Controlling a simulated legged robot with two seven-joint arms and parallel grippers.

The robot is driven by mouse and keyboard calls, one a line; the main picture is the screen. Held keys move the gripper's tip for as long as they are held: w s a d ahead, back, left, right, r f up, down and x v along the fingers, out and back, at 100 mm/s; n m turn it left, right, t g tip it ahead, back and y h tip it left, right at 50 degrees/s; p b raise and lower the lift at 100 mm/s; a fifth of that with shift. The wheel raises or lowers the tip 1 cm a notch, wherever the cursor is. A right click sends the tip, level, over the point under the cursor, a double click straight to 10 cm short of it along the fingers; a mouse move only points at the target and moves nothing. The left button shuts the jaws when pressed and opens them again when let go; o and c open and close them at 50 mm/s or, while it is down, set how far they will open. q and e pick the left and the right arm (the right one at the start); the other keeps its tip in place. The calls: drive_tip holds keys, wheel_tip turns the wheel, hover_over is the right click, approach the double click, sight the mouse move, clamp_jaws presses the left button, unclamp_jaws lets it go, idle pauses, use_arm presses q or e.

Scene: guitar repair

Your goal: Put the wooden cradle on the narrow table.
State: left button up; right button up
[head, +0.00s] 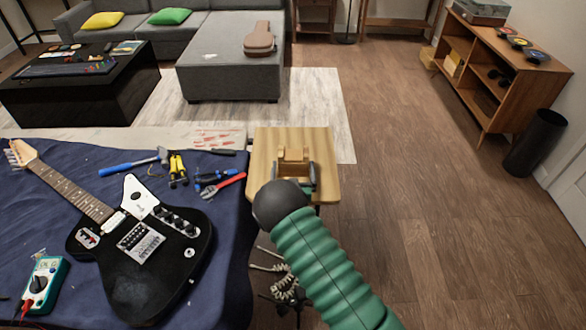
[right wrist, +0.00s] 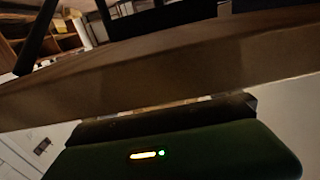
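The wooden cradle (head: 293,160) is a small light-brown block shape at the narrow table (head: 263,150), in the middle of the head view. It appears over the tabletop, towards the front edge; I cannot tell whether it rests fully on the wood. My right gripper (head: 312,177) is just at the cradle's near side, mostly hidden behind my dark wrist joint and green arm. Its fingers are too hidden to show whether they grip the cradle. The right wrist view shows a wooden edge (right wrist: 150,82) close up and dark shapes above it. My left gripper is not in view.
Open wooden floor (head: 400,160) lies to the right, with a black bin (head: 535,143) beyond.

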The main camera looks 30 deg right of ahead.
drive_tip(key=shift+r, duration=0.15)
drive_tip(key=p+v, duration=0.1)
drive_tip(key=v, duration=1.1)
idle(1.9)
